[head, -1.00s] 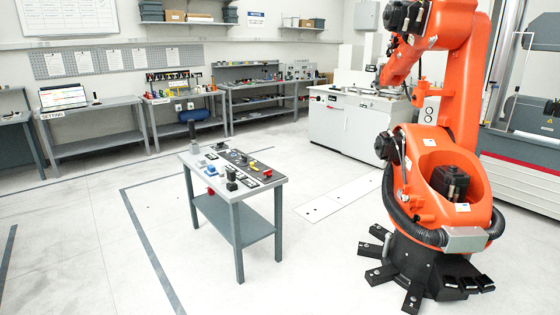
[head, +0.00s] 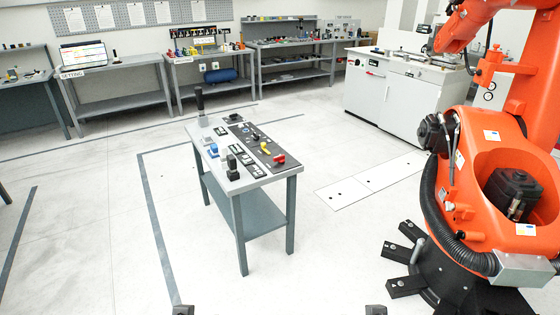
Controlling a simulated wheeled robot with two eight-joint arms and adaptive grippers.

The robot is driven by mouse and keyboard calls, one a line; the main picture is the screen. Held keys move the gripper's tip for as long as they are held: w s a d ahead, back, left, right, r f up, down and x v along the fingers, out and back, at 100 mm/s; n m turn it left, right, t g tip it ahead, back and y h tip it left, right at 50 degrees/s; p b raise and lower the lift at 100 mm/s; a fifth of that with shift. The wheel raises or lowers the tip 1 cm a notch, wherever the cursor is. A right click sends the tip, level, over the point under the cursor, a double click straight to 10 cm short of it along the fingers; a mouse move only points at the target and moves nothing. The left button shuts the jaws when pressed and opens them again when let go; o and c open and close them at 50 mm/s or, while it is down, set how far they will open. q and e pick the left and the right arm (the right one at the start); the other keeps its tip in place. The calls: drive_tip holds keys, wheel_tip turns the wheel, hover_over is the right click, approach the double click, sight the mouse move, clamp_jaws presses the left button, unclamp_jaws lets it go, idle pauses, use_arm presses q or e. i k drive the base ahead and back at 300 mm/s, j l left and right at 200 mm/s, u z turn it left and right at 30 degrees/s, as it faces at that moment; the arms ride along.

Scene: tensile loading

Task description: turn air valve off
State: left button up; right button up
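A small grey table (head: 262,212) stands in the middle of the head view. Only small dark tips of my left gripper (head: 183,310) and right gripper (head: 376,310) show at the bottom edge, well short of the table. Their fingers are cut off, so open or shut cannot be seen.
A big orange robot arm (head: 480,165) stands at the right on a dark base. Workbenches, one with a blue tank (head: 222,75) below, line the back. The floor before the table is clear.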

sight(281, 159)
drive_tip(key=i+z, duration=0.2)
drive_tip(key=z, duration=0.35)
drive_tip(key=i+j+z, duration=0.35)
drive_tip(key=i+j, duration=0.15)
drive_tip(key=i+j+z, duration=0.35)
drive_tip(key=i+j, duration=0.5)
drive_tip(key=j, duration=0.15)
drive_tip(key=i+j, duration=0.25)
drive_tip(key=j, duration=0.2)
